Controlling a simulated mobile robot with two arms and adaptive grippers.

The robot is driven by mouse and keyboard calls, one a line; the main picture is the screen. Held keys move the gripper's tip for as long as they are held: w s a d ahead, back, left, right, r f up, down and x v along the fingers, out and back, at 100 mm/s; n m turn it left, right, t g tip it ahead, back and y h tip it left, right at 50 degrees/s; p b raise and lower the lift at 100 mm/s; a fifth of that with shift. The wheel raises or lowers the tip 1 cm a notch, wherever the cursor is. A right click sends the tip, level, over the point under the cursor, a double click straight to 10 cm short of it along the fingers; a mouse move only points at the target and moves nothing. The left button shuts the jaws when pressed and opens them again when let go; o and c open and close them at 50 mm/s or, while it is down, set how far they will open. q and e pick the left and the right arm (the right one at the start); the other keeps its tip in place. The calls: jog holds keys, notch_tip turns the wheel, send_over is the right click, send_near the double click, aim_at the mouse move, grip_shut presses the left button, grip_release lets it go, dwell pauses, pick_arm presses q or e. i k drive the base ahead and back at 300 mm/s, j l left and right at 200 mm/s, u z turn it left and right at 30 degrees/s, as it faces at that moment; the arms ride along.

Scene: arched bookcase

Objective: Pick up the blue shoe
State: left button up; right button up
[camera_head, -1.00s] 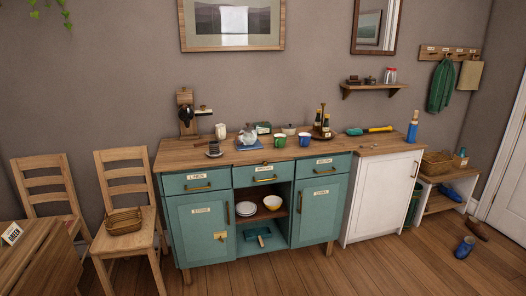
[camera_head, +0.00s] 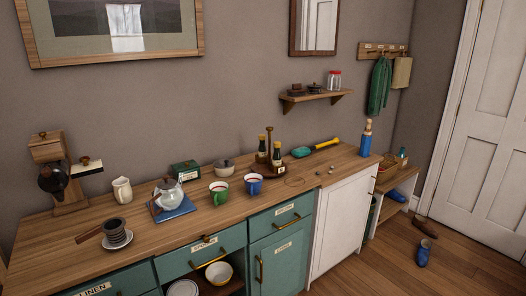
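A blue shoe (camera_head: 424,252) stands on the wooden floor at the lower right, apart from the furniture. Another blue item, which looks like a shoe (camera_head: 396,195), lies on the low wooden bench (camera_head: 399,184) near the white cabinet. A dark brown item, perhaps a shoe (camera_head: 424,222), lies on the floor behind the standing blue shoe. Neither of my grippers is in view.
A long counter with teal drawers (camera_head: 189,257) and a white cabinet (camera_head: 343,217) stands along the wall, with cups, a teapot (camera_head: 168,193) and bottles on it. A white door (camera_head: 497,130) is at the right. Floor around the standing shoe is mostly clear.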

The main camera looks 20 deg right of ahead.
aim_at(422, 256)
jog(key=i+l+z, duration=0.2)
jog(key=z, duration=0.25)
jog(key=i+z, duration=0.7)
jog(key=z, duration=0.25)
jog(key=i+j+z, duration=0.1)
jog(key=i+z, duration=0.2)
jog(key=z, duration=0.15)
jog(key=i+l, duration=0.1)
jog(key=i, duration=0.65)
jog(key=i+l+z, duration=0.1)
jog(key=i, duration=0.7)
jog(key=i+u, duration=0.1)
jog(key=i, duration=0.45)
